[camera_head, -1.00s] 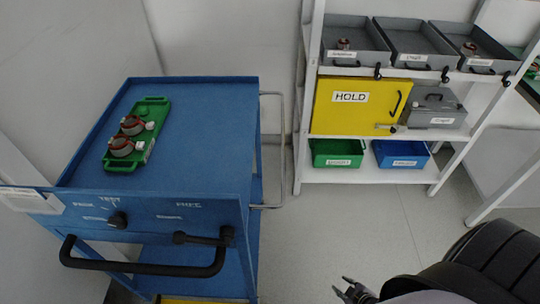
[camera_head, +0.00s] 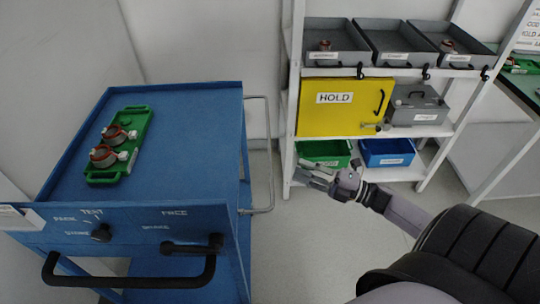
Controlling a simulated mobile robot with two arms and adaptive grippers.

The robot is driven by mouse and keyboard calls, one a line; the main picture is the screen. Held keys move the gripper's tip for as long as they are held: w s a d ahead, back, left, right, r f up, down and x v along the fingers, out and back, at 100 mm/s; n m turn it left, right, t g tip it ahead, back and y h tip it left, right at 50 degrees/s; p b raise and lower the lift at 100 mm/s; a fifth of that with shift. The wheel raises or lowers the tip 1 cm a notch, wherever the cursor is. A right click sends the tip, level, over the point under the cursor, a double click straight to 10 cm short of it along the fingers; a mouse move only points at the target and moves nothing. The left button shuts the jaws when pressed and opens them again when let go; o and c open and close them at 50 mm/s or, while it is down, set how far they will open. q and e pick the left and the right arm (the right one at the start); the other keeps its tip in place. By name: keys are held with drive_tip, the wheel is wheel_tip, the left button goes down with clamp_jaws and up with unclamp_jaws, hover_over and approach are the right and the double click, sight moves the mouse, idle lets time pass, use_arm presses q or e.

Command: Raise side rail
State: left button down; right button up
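The side rail (camera_head: 269,150) is a thin silver bent bar on the right side of the blue cart (camera_head: 205,150). It stands out from the cart, with its upper end near the tabletop and its lower end lower down the side. My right gripper (camera_head: 312,176) is to the right of the rail, apart from it, in front of the shelf's lower level. Its fingers look spread, with nothing between them. My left gripper is not in view.
A green tray (camera_head: 133,150) with two copper-coloured ring parts lies on the cart top. A black handle (camera_head: 130,282) and knobs are on the cart front. A white shelf (camera_head: 291,110) holds grey bins, a yellow HOLD box (camera_head: 340,115), a green bin and a blue bin. Floor between cart and shelf is open.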

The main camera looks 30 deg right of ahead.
sight(270, 156)
drive_tip(key=p+x, duration=0.1)
drive_tip(key=x, duration=0.9)
drive_tip(key=shift+w+a, duration=0.1)
drive_tip(key=shift+w, duration=0.1)
clamp_jaws()
idle(0.4)
